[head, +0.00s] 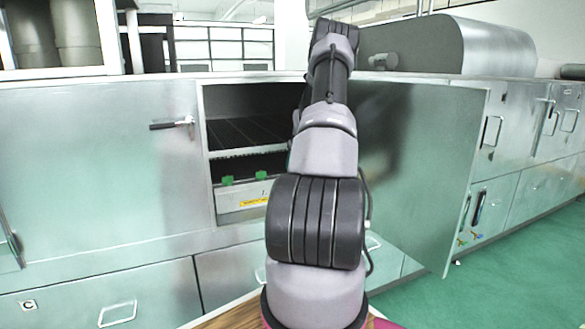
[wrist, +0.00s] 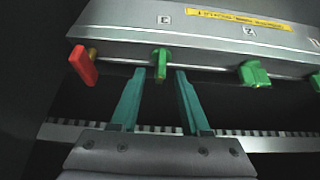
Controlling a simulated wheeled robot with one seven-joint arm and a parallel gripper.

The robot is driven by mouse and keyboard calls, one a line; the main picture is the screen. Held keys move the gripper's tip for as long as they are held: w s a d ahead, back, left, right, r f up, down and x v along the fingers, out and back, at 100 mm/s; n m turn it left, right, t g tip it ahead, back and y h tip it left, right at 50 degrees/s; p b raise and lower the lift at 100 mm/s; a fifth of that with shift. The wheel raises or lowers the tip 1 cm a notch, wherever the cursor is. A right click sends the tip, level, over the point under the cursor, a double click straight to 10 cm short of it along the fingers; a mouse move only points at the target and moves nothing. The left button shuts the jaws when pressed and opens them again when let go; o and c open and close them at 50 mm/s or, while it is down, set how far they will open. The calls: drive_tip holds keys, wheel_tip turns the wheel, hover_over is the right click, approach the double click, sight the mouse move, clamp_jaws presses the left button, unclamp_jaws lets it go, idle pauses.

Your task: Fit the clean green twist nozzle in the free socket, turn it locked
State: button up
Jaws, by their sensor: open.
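In the wrist view a green nozzle (wrist: 162,64) sits on the rail, its narrow side towards me. My gripper (wrist: 160,76) is open, with one teal finger on each side of this nozzle's lower end. I cannot tell whether the fingers touch it. A second green nozzle (wrist: 254,74) sits farther right, broader side showing, and another green nozzle (wrist: 316,82) is cut by the right edge. A red nozzle (wrist: 82,66) hangs at the left. No empty socket is clearly visible. In the head view two green nozzles (head: 227,180) show in the opening; my gripper is hidden.
The pipe or rail (wrist: 205,69) runs along a metal bar with a yellow label (wrist: 238,18). A toothed strip (wrist: 270,140) lies below, behind the fingers. In the head view the open cabinet door (head: 425,170) stands right of my arm.

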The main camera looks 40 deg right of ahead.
drive_tip(key=v, duration=0.8)
drive_tip(key=shift+s+r, duration=0.2)
drive_tip(key=shift+a, duration=0.1)
